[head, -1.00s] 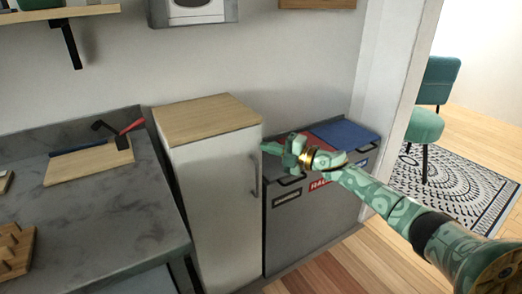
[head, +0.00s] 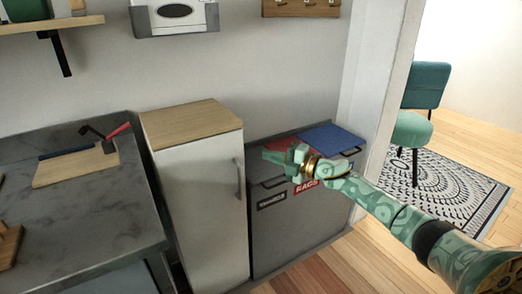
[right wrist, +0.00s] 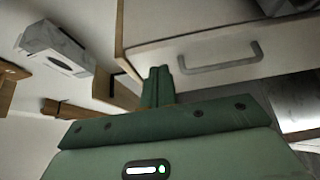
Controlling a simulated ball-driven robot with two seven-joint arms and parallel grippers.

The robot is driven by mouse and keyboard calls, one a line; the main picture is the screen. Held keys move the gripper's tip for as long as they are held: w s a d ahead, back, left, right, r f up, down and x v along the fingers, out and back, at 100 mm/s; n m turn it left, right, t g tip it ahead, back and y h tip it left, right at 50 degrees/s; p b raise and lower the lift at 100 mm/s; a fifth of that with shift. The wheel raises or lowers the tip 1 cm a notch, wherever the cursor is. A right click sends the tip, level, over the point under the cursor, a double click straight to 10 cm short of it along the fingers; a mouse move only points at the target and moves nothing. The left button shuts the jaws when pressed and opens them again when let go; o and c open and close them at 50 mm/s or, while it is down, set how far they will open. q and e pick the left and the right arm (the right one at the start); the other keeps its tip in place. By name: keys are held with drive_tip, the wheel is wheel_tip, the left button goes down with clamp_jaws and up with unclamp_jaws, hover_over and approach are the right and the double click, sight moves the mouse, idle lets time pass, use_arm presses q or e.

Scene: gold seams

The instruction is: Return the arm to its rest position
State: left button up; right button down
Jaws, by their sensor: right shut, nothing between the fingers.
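My right arm comes in from the lower right in the head view. Its gripper (head: 276,155) is shut and empty, in front of the grey bin cabinet and right of the white cabinet's handle. In the right wrist view the shut fingers (right wrist: 158,86) show close together, with nothing between them. My left gripper is not in view.
A white cabinet (head: 199,203) with a wooden top stands left of the gripper. A grey cabinet (head: 318,224) with a RAGS label and blue lid (head: 331,138) stands behind it. A dark counter (head: 85,215) is at left. A green chair (head: 411,129) stands on a patterned rug (head: 466,193).

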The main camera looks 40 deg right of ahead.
drive_tip(key=s+a+f+m+g+h+p, duration=0.35)
drive_tip(key=s+f+m+p, duration=0.35)
drive_tip(key=s+f, duration=0.65)
drive_tip(key=s+a+f+m+g+h+p, duration=0.3)
drive_tip(key=s+f+m+p, duration=0.35)
drive_tip(key=s+f, duration=0.7)
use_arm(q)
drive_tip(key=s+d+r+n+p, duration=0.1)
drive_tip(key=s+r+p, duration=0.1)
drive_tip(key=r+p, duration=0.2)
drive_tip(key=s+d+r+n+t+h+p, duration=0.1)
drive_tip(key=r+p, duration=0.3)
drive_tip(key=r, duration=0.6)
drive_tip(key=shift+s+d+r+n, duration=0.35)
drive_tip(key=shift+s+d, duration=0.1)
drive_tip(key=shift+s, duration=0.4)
use_arm(e)
drive_tip(key=s+a+f+m+g, duration=0.1)
drive_tip(key=s+a, duration=0.4)
drive_tip(key=s, duration=0.9)
drive_tip(key=s+a+f+m+g, duration=0.2)
drive_tip(key=s+a+g, duration=0.3)
drive_tip(key=s, duration=1)
drive_tip(key=s+a+f+m+g, duration=0.2)
drive_tip(key=s+a+f+g, duration=0.1)
drive_tip(key=s, duration=1.2)
drive_tip(key=shift+s+a+g, duration=0.15)
drive_tip(key=shift+a+g, duration=0.4)
drive_tip(key=shift+a, duration=0.7)
drive_tip(key=shift+m+h, duration=0.25)
